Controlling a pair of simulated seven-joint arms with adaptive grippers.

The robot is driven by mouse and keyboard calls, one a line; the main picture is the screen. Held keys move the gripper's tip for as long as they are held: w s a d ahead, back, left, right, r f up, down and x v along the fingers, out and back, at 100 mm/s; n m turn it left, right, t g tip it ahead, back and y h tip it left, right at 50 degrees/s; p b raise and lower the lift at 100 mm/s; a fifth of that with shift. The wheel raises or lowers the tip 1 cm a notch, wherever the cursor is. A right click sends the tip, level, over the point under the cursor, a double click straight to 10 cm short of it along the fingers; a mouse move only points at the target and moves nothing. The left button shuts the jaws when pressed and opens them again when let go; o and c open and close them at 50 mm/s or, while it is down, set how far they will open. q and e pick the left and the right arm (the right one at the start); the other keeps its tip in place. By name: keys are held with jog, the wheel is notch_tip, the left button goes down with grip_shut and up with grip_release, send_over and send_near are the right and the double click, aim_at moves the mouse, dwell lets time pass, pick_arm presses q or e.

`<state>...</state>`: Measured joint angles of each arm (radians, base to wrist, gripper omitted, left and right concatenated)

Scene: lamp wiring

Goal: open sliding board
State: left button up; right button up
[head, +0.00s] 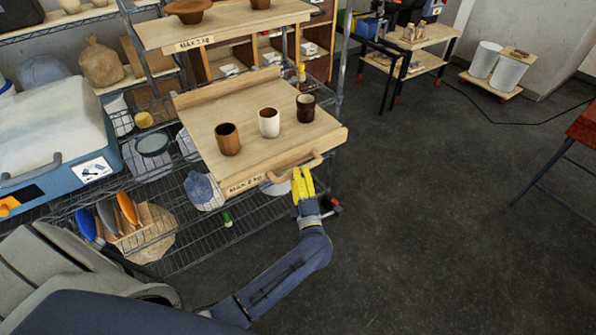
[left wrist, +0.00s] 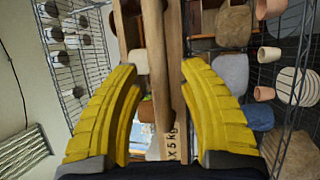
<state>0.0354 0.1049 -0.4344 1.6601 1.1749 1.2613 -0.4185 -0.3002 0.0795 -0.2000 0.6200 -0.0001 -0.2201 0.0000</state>
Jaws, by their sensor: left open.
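The sliding board (head: 200,112) is a pale wooden shelf in the wire rack, its front edge facing the aisle. A brown cup (head: 228,139), a white cup (head: 268,122) and a dark cup (head: 305,107) stand upright on it. A wooden handle (head: 316,159) sits on its front edge beside a weight label. My left gripper (head: 303,178) has yellow fingers and is open at the handle. In the left wrist view, wooden bars lie between the open fingers (left wrist: 159,72); I cannot tell whether they touch. My right gripper is out of view.
Another wooden board (head: 225,27) with bowls is above. A blue case (head: 50,130) and brushes (head: 127,208) are at the left. The dark floor (head: 420,220) to the right is mostly clear. White bins (head: 509,73) stand at the back right.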

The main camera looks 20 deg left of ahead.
pick_arm(q)
jog(key=shift+x, duration=1.2)
grip_shut()
